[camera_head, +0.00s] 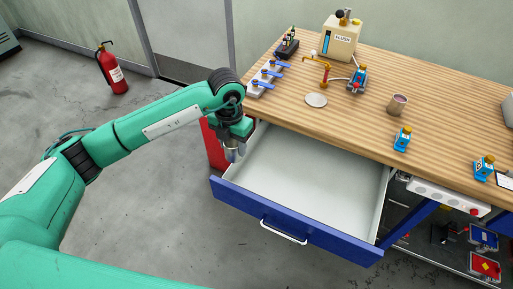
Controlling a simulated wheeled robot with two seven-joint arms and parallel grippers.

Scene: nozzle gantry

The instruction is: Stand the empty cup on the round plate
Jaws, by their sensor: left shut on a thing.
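The round plate (316,100) is a small pale disc lying flat on the wooden bench, with nothing on it. My right gripper is not in view.
The open blue drawer (318,238) juts out below the bench (350,140) and looks empty. A brass spout (324,72) stands just behind the plate, by the FLUSH tank (341,40). Blue-handled valves (266,78) line the left edge.

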